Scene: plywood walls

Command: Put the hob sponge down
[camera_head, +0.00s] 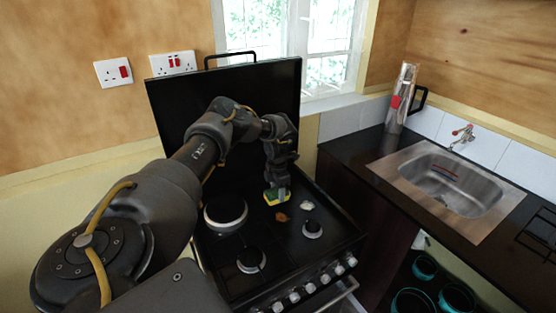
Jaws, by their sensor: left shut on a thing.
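A yellow and green sponge (277,198) is on or just above the black hob (270,224), toward its back right; I cannot tell whether it touches the surface. My left gripper (277,187) points down and is shut on the sponge from above. The fingers are dark and small against the black hob. A brown stain (282,217) and a whitish patch (307,205) lie on the hob just in front and to the right of the sponge. My right gripper is not in view.
Hob burners (225,213) stand left and in front of the sponge. The raised black lid (240,95) is behind my arm. A steel sink (447,185) and a tall silver container (400,98) are on the right counter. Teal-rimmed pots (413,301) sit below.

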